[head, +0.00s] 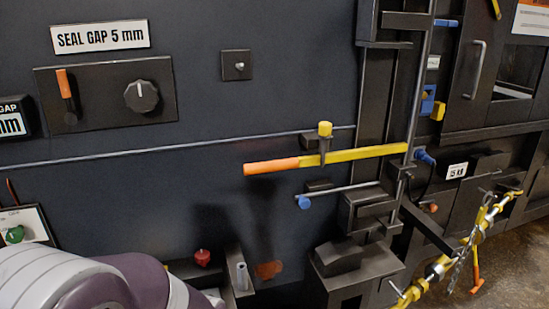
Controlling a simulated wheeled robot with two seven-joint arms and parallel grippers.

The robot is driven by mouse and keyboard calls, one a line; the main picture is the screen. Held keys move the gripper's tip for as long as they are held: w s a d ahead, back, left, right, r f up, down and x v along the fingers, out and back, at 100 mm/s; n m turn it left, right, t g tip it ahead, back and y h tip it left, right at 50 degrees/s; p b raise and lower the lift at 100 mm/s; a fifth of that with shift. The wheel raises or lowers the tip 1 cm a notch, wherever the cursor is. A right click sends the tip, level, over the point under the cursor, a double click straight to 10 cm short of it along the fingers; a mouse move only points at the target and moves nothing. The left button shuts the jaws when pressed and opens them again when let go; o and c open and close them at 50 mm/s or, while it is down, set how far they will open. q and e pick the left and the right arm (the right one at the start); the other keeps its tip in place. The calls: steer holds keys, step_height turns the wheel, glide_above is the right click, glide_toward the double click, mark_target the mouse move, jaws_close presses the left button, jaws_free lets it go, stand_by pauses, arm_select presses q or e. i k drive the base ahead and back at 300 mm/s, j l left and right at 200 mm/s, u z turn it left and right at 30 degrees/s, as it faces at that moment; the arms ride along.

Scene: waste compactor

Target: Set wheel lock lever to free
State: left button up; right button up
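No lever carries a readable wheel lock or free label. A long yellow lever (365,154) with an orange end (271,167) lies nearly level at the middle, its right end at a dark upright frame. A yellow-capped peg (325,130) stands at the lever. A small orange-handled lever (64,84) points up on a dark panel at upper left. An orange handle (476,278) hangs low at right, near a yellow bar (440,265) with a chain. Neither gripper is in view; a grey and purple link of my arm shows at lower left.
A black knob (141,96) sits beside the small lever under a "SEAL GAP 5 mm" sign (100,37). A thin rod (180,147) crosses the dark wall. A blue-ended rod (303,202) juts out below the long lever. A red knob (202,257) is low at centre.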

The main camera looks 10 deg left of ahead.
mark_target(72, 118)
steer(key=u, duration=1.65)
